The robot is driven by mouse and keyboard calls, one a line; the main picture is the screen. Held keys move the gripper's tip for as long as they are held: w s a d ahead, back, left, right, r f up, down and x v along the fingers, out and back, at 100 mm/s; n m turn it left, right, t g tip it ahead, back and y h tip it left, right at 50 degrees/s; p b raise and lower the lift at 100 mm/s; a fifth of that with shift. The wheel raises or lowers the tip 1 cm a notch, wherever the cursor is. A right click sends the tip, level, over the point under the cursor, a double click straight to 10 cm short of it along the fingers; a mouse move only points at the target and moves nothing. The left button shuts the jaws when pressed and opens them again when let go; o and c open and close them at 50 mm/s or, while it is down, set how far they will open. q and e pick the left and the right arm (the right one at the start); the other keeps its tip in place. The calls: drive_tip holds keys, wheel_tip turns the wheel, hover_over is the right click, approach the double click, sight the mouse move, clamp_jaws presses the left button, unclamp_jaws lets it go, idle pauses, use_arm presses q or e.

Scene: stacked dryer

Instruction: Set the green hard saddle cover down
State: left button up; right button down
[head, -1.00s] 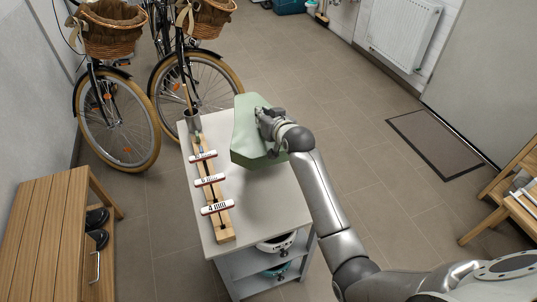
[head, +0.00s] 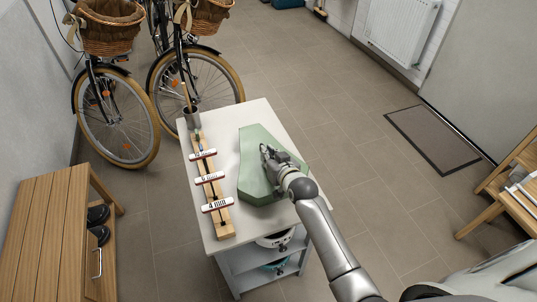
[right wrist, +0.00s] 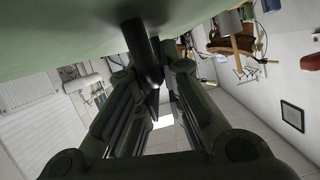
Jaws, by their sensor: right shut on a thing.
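The green hard saddle cover (head: 259,143) is over the right part of the white cart top (head: 225,242), beside the wooden rack. Whether it touches the top I cannot tell. My right gripper (head: 268,154) is at the cover's upper face, shut on a part of it. In the right wrist view the cover's pale green surface (right wrist: 60,25) fills the top, and a dark post (right wrist: 141,50) stands between my fingers. My left gripper is not in view.
A bench (head: 40,225) is at left. Bicycles (head: 115,120) stand behind.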

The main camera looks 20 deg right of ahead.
drive_tip(key=c, duration=1.6)
unclamp_jaws()
drive_tip(key=shift+o, duration=0.2)
drive_tip(key=shift+r, duration=0.1)
drive_tip(key=v, duration=1.2)
